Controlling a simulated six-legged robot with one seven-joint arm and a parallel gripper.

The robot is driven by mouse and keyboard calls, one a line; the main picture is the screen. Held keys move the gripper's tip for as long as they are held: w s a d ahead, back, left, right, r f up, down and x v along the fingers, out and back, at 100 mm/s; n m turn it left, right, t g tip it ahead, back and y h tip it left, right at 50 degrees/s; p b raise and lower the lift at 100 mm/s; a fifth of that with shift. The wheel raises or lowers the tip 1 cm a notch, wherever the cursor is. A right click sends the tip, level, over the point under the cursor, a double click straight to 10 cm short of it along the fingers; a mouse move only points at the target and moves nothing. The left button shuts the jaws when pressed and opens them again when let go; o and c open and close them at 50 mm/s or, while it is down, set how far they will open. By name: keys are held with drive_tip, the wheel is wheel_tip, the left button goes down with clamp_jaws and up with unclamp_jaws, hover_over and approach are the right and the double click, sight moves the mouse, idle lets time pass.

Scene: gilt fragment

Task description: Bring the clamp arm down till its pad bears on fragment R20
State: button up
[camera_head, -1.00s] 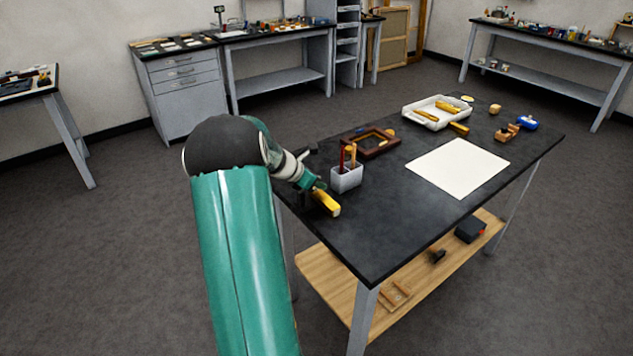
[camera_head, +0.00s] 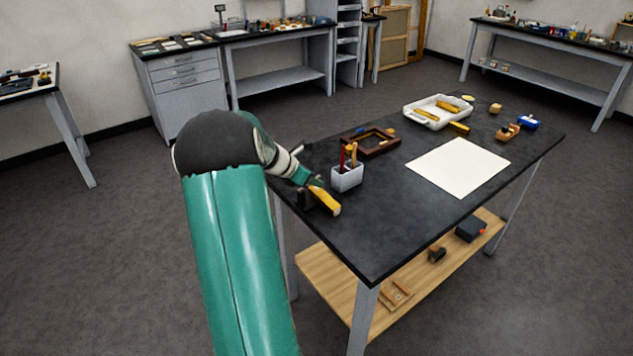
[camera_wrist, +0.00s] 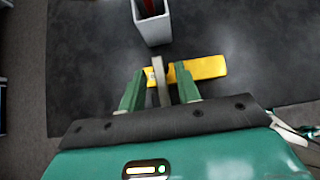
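Fragment R20, seemingly the yellow gilt bar (camera_head: 327,201), lies at the table's near left edge; it also shows in the wrist view (camera_wrist: 208,68). A grey bar, seemingly the clamp arm (camera_wrist: 161,84), reaches over the fragment's left part in the wrist view. I cannot tell whether its pad touches the fragment. The dark clamp body (camera_head: 304,198) is beside the fragment, partly hidden by my arm. My gripper (camera_wrist: 159,70) has its two green fingers apart, one on each side of the grey bar, with gaps visible.
A grey holder (camera_head: 347,179) with upright tools stands close behind the fragment. A dark wooden frame (camera_head: 371,143), a white sheet (camera_head: 457,167) and a white tray (camera_head: 438,121) with gilt pieces lie farther off. The table's near middle (camera_head: 385,230) is clear.

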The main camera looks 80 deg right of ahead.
drive_tip(key=v, duration=1.1)
drive_tip(key=shift+s+d+r+m, duration=0.15)
drive_tip(key=shift+m, duration=0.25)
drive_tip(key=c, duration=0.6)
drive_tip(key=r+m+y, duration=0.1)
drive_tip(key=m, duration=0.1)
drive_tip(key=s+d+r+m+y, duration=0.1)
drive_tip(key=m, duration=0.2)
drive_tip(key=s+r+m, duration=0.1)
drive_tip(key=m, duration=0.2)
drive_tip(key=shift+s+d+r+t+y, duration=0.15)
drive_tip(key=shift+s+t+y, duration=0.1)
drive_tip(key=shift+t+y, duration=0.15)
clamp_jaws()
wheel_tip(320, 180, up, 4)
drive_tip(key=d+m+t+y, duration=0.1)
drive_tip(key=m+t+y, duration=0.15)
drive_tip(key=m, duration=0.65)
drive_tip(key=shift+t+h, duration=0.35)
drive_tip(key=x, duration=1.3)
drive_tip(key=shift+w+d+f, duration=0.15)
drive_tip(key=shift+w+f, duration=0.1)
